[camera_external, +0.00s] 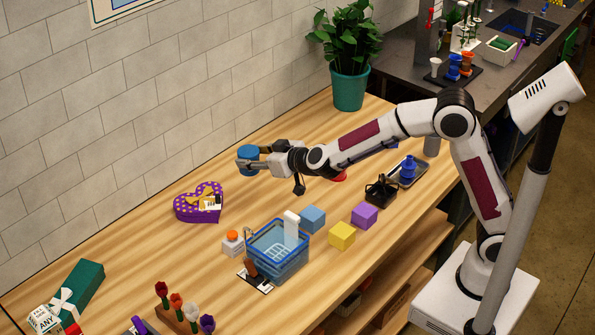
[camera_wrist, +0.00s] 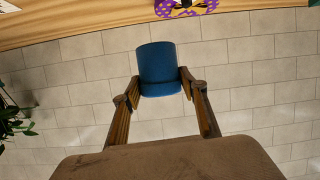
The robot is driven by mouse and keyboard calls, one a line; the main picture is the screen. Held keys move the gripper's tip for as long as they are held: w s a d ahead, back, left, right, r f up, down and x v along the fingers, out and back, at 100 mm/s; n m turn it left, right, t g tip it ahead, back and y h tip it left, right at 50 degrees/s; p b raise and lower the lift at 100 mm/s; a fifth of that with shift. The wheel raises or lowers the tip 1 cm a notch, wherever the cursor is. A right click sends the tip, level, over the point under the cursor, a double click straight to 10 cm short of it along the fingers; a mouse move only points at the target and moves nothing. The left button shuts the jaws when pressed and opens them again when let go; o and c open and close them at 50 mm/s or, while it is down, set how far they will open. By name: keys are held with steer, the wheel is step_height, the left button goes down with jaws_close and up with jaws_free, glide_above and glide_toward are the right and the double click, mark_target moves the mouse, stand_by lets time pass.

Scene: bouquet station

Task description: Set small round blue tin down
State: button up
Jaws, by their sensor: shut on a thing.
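The small round blue tin (camera_external: 248,153) is held at the end of my gripper (camera_external: 250,163), left of the arm in the external view. In the wrist view the blue tin (camera_wrist: 159,66) sits between the two fingertips of my gripper (camera_wrist: 160,83), with a finger touching each side. The gripper is shut on it. In the external view it appears to be above the wooden table (camera_external: 150,230), near the wall side. The exact height of the tin over the table is hard to tell.
A purple heart-shaped box (camera_external: 186,207) lies left of and below the tin in the picture. A blue basket (camera_external: 279,265), a blue cube (camera_external: 313,218), a yellow cube (camera_external: 342,236) and a purple cube (camera_external: 364,215) stand nearer the front. A potted plant (camera_external: 349,90) stands behind.

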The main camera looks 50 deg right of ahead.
steer(key=s+a, duration=0.3)
steer(key=a, duration=0.5)
steer(key=s+a, duration=0.3)
steer(key=a, duration=0.4)
steer(key=s+a+f+n+y, duration=0.1)
steer(key=s+a+f, duration=0.5)
steer(key=s+a, duration=0.6)
steer(key=shift+s+a+f, duration=0.2)
steer(key=shift+s+a, duration=0.05)
steer(key=shift+a, duration=0.75)
steer(key=shift+f, duration=3.15)
steer(key=shift+f, duration=1.85)
steer(key=shift+f, duration=0.15)
